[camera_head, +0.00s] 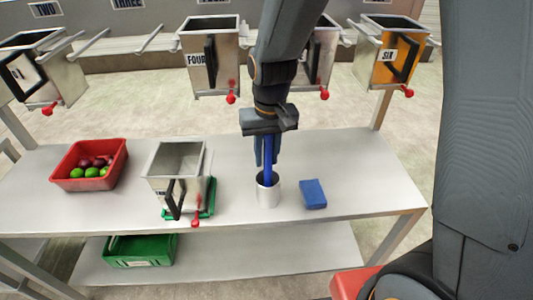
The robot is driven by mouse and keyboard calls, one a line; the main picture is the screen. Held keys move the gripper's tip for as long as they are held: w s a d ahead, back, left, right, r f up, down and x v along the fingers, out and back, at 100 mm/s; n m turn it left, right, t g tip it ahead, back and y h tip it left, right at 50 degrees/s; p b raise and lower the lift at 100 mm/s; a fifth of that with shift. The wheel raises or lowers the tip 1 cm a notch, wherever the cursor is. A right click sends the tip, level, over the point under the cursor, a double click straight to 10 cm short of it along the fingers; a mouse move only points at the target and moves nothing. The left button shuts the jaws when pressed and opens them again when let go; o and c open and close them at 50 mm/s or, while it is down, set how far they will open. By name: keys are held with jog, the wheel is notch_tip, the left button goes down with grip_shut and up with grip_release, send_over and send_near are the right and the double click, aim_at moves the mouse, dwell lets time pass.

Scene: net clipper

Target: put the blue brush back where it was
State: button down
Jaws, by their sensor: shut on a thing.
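The blue brush (268,166) stands upright, with its lower end inside the white cup (268,193) on the table's upper shelf. My gripper (268,150) points down above the cup and is shut on the upper part of the brush. The brush's lower end is hidden inside the cup, so I cannot tell whether it touches the bottom.
A blue block (313,194) lies right of the cup. A metal bin (176,165) stands on a green base (207,200) to the left, near a red crate (90,164) of fruit. A green crate (139,251) sits on the lower shelf. Several metal bins hang behind the table (370,165).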

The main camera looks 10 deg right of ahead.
jog(key=shift+f, duration=0.15)
jog(key=c, duration=1.5)
grip_release()
jog(key=r+b, duration=0.1)
jog(key=r, duration=0.7)
jog(key=r+b, duration=0.1)
jog(key=r, duration=0.3)
jog(key=shift+s+d+r+b, duration=0.2)
jog(key=shift+s+b, duration=0.1)
jog(key=shift+s, duration=0.1)
